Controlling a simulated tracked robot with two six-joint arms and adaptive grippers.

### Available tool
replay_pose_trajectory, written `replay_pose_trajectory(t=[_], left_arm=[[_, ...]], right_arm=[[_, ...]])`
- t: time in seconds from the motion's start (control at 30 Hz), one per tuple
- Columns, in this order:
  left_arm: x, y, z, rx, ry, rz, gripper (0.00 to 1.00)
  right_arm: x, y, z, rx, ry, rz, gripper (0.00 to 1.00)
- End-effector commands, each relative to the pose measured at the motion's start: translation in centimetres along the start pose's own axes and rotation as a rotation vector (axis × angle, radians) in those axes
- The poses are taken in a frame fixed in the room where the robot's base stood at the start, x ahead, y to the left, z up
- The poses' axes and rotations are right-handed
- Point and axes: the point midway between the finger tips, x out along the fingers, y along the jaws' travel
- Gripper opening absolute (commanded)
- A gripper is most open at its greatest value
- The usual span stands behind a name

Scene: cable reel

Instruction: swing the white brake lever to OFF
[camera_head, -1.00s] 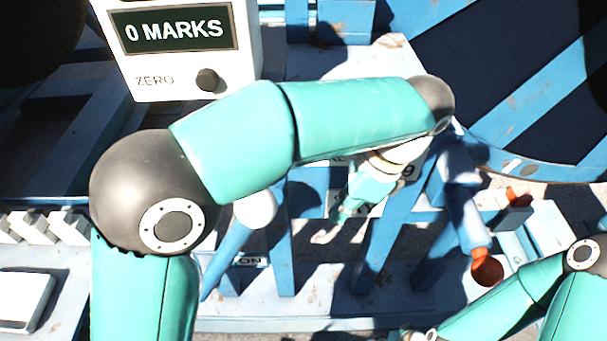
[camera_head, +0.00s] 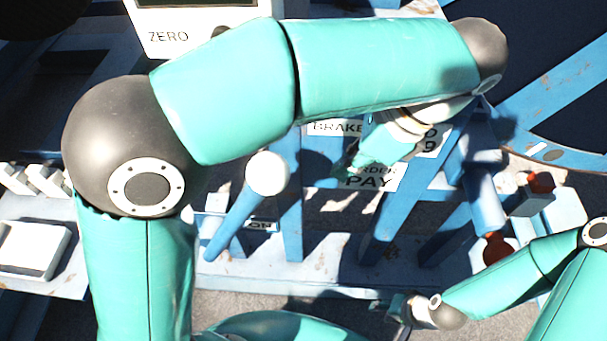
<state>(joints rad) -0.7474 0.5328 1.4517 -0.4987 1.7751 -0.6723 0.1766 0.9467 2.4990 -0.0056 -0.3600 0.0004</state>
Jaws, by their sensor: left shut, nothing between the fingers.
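The brake lever is a blue bar with a white ball knob (camera_head: 267,173). It leans up and right from beside the ON label (camera_head: 261,226), left of centre. The BRAKE label (camera_head: 335,128) is partly covered by my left arm. My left gripper (camera_head: 352,168) is shut and empty, hanging from the arm that arches over the frame. It is right of the white knob, apart from it in the picture, in front of the PAY label (camera_head: 370,182). My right gripper (camera_head: 398,308) is low at the right of centre, small and partly hidden; its fingers are unclear.
A white box marked ZERO (camera_head: 168,38) stands at the top left, partly behind my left arm. Blue frame struts (camera_head: 290,215) rise around the lever. An orange-red knob (camera_head: 497,248) sits on a blue bar at the right. The large reel (camera_head: 560,85) fills the top right.

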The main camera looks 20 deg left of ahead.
Motion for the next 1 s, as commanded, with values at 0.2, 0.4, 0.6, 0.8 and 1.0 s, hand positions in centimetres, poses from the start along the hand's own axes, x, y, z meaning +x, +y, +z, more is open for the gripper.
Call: replay_pose_trajectory(t=[0.2,0.4,0.6,0.8,1.0], left_arm=[[4.8,0.1,0.1,0.000,-0.002,0.004,0.00],[6.5,0.1,2.0,-0.003,0.003,0.001,0.00],[7.1,0.1,3.6,0.000,0.001,0.001,0.00],[7.2,0.0,3.9,0.000,0.001,0.001,0.00],[7.2,0.1,3.9,0.000,0.001,0.001,0.00]], right_arm=[[0.4,0.1,0.0,0.000,0.000,0.000,0.40],[-0.2,-0.1,0.0,0.000,0.000,0.000,0.40],[-0.5,-0.2,0.0,0.000,0.000,0.000,0.40],[-0.5,-0.2,0.0,0.000,0.000,0.000,0.40],[-0.5,-0.2,0.0,0.000,0.000,0.000,0.40]])
